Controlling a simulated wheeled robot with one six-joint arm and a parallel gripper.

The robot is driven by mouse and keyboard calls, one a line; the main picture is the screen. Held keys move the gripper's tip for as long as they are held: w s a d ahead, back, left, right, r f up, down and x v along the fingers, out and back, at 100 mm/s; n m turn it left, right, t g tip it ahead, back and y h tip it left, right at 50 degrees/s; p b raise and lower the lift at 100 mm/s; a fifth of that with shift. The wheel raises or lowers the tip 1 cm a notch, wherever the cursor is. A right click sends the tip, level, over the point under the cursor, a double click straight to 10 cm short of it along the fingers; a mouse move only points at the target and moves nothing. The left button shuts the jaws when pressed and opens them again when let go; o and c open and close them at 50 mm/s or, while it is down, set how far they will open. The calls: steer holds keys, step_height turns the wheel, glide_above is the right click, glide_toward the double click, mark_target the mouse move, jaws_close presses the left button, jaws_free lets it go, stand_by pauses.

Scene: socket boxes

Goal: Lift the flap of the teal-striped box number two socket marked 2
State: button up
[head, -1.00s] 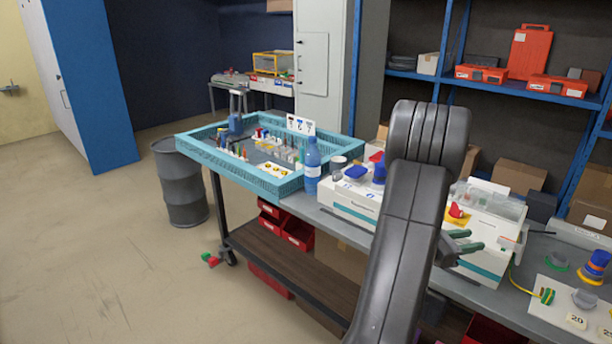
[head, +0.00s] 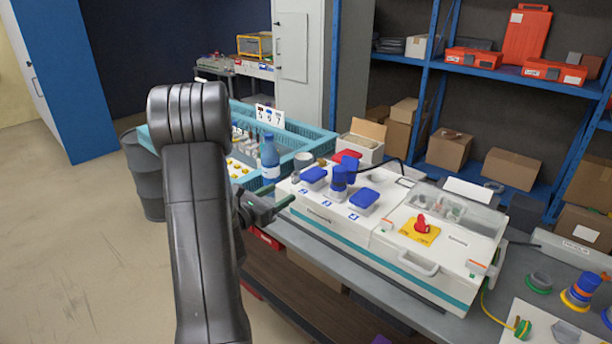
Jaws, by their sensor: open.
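A white teal-striped box (head: 318,215) on the bench carries a row of blue sockets on top. The left socket's blue flap (head: 313,177) and the right socket's blue flap (head: 365,199) are down. Small blue number labels lie in front of the sockets, too small to read, so I cannot tell which is 2. My gripper (head: 284,207) is open and empty, left of this box near its front left corner, fingers pointing right. It is apart from the flaps.
A second teal-striped box (head: 440,246), with a red knob (head: 421,223) on a yellow plate, adjoins on the right. A blue bottle (head: 270,160) and teal crate (head: 315,140) stand behind my gripper. Coloured plugs (head: 580,290) stand at the right end.

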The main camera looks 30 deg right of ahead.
mark_target(307, 177)
steer(key=p+x, duration=0.2)
steer(key=x, duration=1)
steer(key=shift+s, duration=0.25)
